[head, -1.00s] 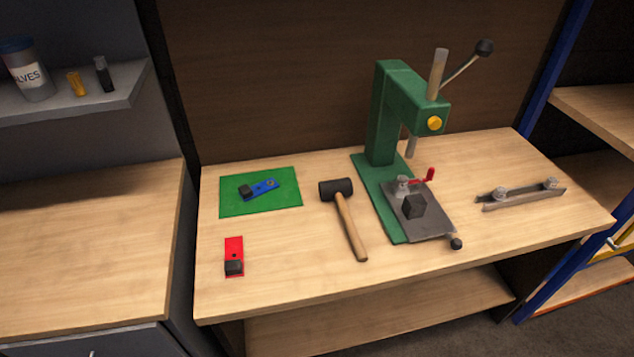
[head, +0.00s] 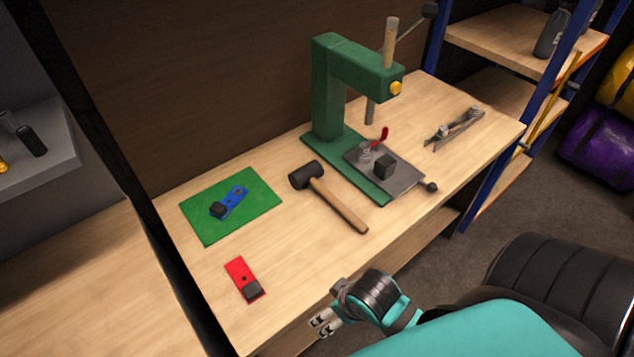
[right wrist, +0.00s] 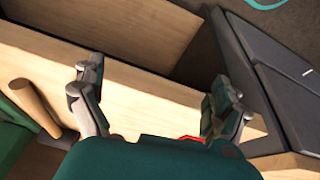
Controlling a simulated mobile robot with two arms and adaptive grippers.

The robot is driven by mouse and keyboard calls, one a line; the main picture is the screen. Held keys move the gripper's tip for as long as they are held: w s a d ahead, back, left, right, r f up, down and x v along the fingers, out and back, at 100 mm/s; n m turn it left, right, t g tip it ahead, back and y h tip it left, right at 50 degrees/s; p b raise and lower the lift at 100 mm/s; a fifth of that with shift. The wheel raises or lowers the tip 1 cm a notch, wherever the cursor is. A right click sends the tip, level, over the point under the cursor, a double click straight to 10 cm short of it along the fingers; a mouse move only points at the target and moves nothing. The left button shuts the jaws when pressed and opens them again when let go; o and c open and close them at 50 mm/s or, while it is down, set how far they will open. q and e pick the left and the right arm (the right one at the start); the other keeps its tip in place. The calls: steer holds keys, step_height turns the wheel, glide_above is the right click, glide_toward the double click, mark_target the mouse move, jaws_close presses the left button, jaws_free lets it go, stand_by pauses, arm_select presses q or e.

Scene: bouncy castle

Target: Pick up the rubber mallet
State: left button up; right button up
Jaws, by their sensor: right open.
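The rubber mallet (head: 340,206) lies on the wooden bench with its black head toward the back left and its wooden handle pointing toward the front right. My right gripper (head: 323,322) is at the bench's front edge, in front of the mallet and apart from it. In the right wrist view a wooden handle, likely the mallet's (right wrist: 37,106), shows at the left, outside the fingers. My right gripper (right wrist: 155,97) is open there, with nothing between its fingers. My left gripper is not in view.
A green press (head: 328,90) stands just right of the mallet. A green mat (head: 262,196) with a blue part (head: 235,200) lies to its left. A red part (head: 240,270) lies near the front left, a metal bracket (head: 455,128) at the right. Bare bench lies between red part and mallet.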

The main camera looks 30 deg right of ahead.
steer(key=shift+t, duration=0.9)
steer(key=w+d+r, duration=0.2)
steer(key=w+d, duration=0.1)
steer(key=w+d+r, duration=0.1)
steer(key=d, duration=0.1)
steer(key=shift+w, duration=0.15)
steer(key=shift+t, duration=0.7)
steer(key=w+d+r, duration=0.1)
steer(key=w+d, duration=0.2)
steer(key=w+d+r, duration=0.1)
steer(key=w+d, duration=0.1)
steer(key=shift+d+r, duration=0.2)
steer(key=shift+r, duration=0.15)
steer(key=w+d+r+t, duration=0.2)
steer(key=w+d+r, duration=0.5)
steer(key=w+r, duration=0.15)
glide_toward(319, 184)
steer(key=shift+m+y, duration=0.4)
steer(key=x, duration=0.5)
steer(key=shift+d+f, duration=0.2)
steer(key=shift+d, duration=0.1)
steer(key=shift+p+x, duration=0.6)
steer(key=shift+x, duration=2.15)
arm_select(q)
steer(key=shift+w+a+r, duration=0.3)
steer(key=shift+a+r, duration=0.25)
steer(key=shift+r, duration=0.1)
arm_select(e)
steer(key=shift+w+r, duration=0.1)
steer(key=shift+r, duration=0.05)
